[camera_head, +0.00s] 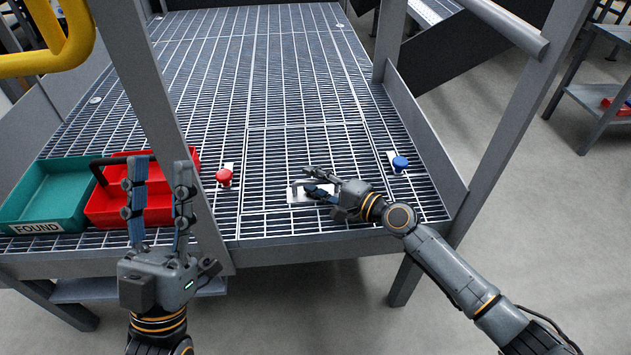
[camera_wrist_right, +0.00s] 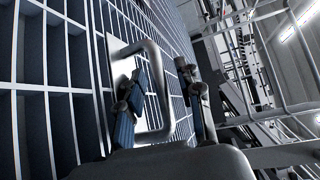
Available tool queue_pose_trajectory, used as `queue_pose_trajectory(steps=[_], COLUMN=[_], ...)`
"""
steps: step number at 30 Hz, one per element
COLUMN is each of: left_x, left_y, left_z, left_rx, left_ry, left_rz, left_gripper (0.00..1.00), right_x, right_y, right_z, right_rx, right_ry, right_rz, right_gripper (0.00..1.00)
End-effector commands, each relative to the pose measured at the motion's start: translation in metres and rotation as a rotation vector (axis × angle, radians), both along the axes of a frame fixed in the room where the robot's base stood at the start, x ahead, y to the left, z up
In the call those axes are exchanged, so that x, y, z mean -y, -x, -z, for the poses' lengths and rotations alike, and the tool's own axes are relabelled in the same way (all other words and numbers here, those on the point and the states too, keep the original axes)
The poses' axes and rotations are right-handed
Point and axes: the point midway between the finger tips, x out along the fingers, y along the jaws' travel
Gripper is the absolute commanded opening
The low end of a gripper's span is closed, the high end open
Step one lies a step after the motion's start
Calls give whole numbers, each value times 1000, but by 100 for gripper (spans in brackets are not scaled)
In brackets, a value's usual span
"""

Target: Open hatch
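The hatch (camera_head: 300,152) is a grated panel lying flush in the catwalk floor, and it looks closed. Its handle plate (camera_head: 297,194) is near the front edge, partly hidden by my right gripper (camera_head: 312,180). In the right wrist view the handle (camera_wrist_right: 159,85) is a metal loop. My right fingers (camera_wrist_right: 163,84) are apart, one within the loop and one outside, with the handle's bar between them. I cannot tell whether they touch it. My left gripper (camera_head: 160,168) is open and empty, upright in front of the catwalk, away from the hatch.
A red knob (camera_head: 223,177) stands left of the hatch and a blue knob (camera_head: 399,163) right of it. A teal bin (camera_head: 50,227) marked FOUND and a red bin (camera_head: 105,212) are at left. Grey posts (camera_head: 150,100) flank the opening. The grating behind is clear.

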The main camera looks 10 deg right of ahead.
Motion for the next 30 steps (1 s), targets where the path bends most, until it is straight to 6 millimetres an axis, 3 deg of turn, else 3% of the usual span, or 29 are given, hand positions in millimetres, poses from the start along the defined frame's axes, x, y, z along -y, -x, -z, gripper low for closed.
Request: queue_pose_trajectory(steps=[3,8,21,26,30], left_x=[0,0,1,2,5], left_y=[0,0,-3,-22,-42], left_z=[0,0,0,15,39], left_rx=[0,0,-19,-147,-324], left_ry=[0,0,-6,-44,-95], left_rz=[0,0,0,-9,-19], left_gripper=[40,40,40,40,40], right_x=[0,0,0,0,0], right_y=[0,0,0,-1,-2], right_z=[0,0,-1,-6,-12], right_rx=[0,0,-2,-10,-23], right_ry=[0,0,1,0,0], right_rz=[0,0,0,0,0], right_gripper=[34,1,0,0,0])
